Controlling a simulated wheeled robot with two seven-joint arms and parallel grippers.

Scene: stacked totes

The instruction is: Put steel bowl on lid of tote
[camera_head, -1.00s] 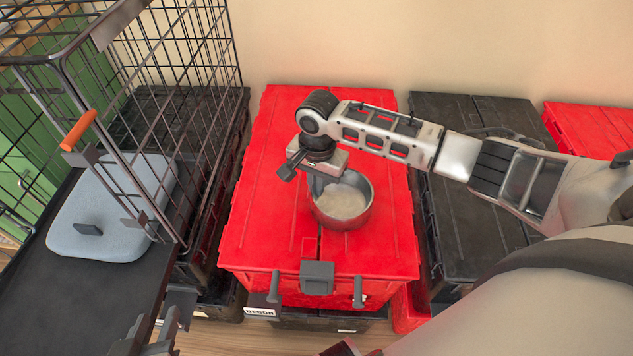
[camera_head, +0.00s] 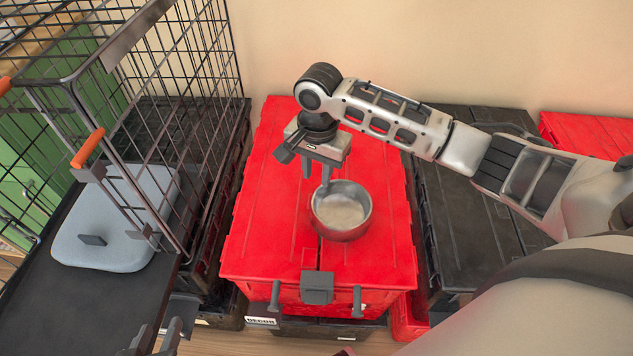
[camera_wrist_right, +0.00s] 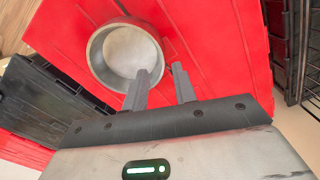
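My right gripper (camera_head: 315,183) is just above the bowl's far left rim. Its two fingers are apart with nothing between them; in the right wrist view the gripper (camera_wrist_right: 160,80) has one finger overlapping the rim's image and the other over red lid. My left gripper (camera_head: 158,340) is low at the picture's bottom left, its dark fingers apart and empty, partly cut off by the edge.
A black wire crate (camera_head: 185,120) with a grey-blue cushion (camera_head: 120,225) stands to the left. Black totes (camera_head: 470,215) and another red tote (camera_head: 590,135) stand to the right. A wall (camera_head: 420,45) is behind. The lid around the bowl is clear.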

